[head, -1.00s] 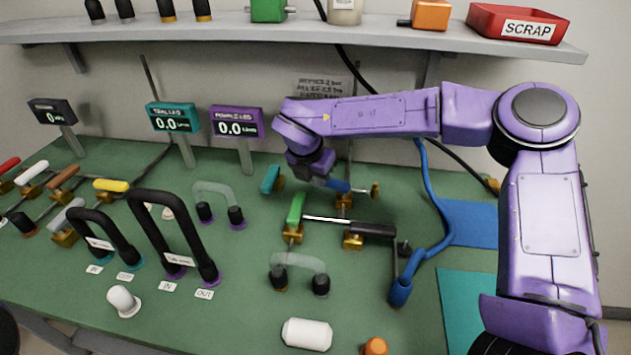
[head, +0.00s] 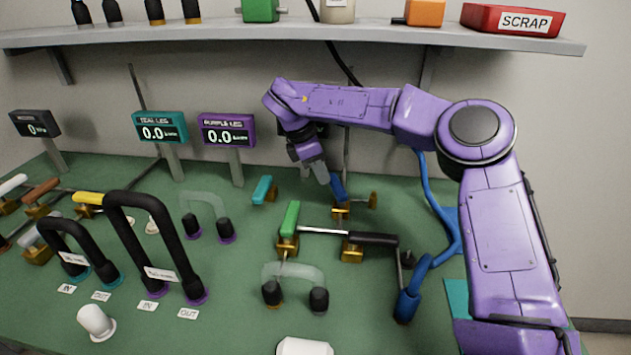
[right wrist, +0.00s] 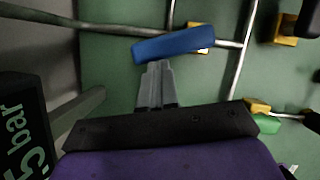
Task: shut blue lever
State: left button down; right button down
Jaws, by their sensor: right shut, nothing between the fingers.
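The blue lever (head: 338,187) sits on a brass valve (head: 341,210) at the back middle of the green bench. In the right wrist view the blue lever (right wrist: 172,48) lies over a thin pipe, at a slight angle to it. My right gripper (head: 324,177) is shut and empty, pointing down just left of the lever in the head view. In the right wrist view its fingertips (right wrist: 158,66) are at the lever's long side; I cannot tell whether they touch. My left gripper is not in view.
A teal lever (head: 263,190) is left of the blue one, and a green lever (head: 290,219) is in front. A blue hose (head: 436,205) runs to the right. The purple display (head: 227,133) stands left of my right gripper. A shelf (head: 400,38) spans above.

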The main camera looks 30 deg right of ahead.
jog(key=shift+d+f+m+g+y+b, duration=0.1)
jog(key=shift+d+m+g+y+b, duration=0.15)
jog(key=shift+d+m+b, duration=0.5)
jog(key=shift+d+m+g+y+b, duration=0.15)
jog(key=shift+d+m+g, duration=0.2)
jog(key=shift+m, duration=0.8)
